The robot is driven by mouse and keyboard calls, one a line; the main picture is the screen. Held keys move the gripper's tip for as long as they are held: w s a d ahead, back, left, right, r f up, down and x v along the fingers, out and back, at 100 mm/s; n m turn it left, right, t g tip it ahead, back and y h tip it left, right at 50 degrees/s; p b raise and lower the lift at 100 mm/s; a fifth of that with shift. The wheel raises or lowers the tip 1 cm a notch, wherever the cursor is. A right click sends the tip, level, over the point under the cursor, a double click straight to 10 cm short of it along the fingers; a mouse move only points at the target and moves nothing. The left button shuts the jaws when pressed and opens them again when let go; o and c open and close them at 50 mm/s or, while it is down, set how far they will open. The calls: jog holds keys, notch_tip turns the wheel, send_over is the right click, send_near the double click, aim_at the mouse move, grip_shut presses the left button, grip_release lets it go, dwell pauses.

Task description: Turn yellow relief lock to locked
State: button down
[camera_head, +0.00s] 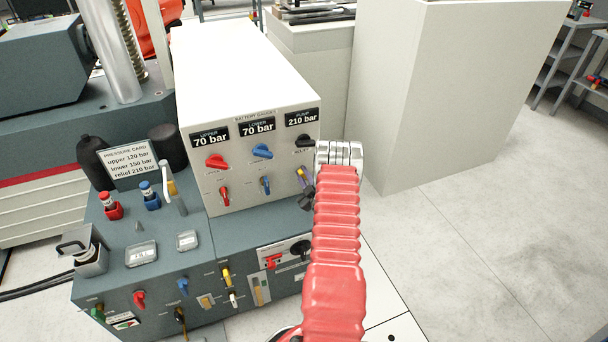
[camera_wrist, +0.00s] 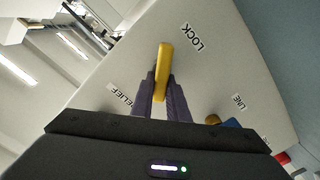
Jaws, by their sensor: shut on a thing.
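The yellow relief lock (camera_wrist: 164,58) is a small lever on the pale panel. In the wrist view the two dark fingers of my gripper (camera_wrist: 162,85) are shut on its sides. A "LOCK" label (camera_wrist: 193,37) is up and right of it, and a "RELIEF" label lies lower left. In the head view my gripper (camera_head: 305,190) is at the right side of the panel, and only a bit of yellow (camera_head: 301,172) shows there. My red arm covers the panel's right edge.
The gauge box (camera_head: 262,165) reads upper 70, lower 70 and pump 210 bar. Red and blue knobs sit left of my gripper; a black knob (camera_head: 305,141) is just above it. A pressure card (camera_head: 128,160) stands at left. Open floor lies to the right.

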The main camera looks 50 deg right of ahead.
jog(key=n, duration=0.4)
jog(key=shift+w+a+f+n, duration=0.2)
jog(key=shift+a+f+n, duration=0.1)
jog(key=shift+f+n, duration=0.1)
jog(key=n, duration=0.2)
jog(key=f+n, duration=0.1)
jog(key=n, duration=0.2)
jog(key=shift+a+n, duration=0.2)
jog(key=shift+n, duration=0.1)
jog(key=shift+w, duration=0.1)
jog(key=c, duration=1.7)
grip_release()
jog(key=shift+d, duration=0.1)
jog(key=v, duration=1.4)
jog(key=shift+d, duration=0.1)
jog(key=shift+f, duration=0.1)
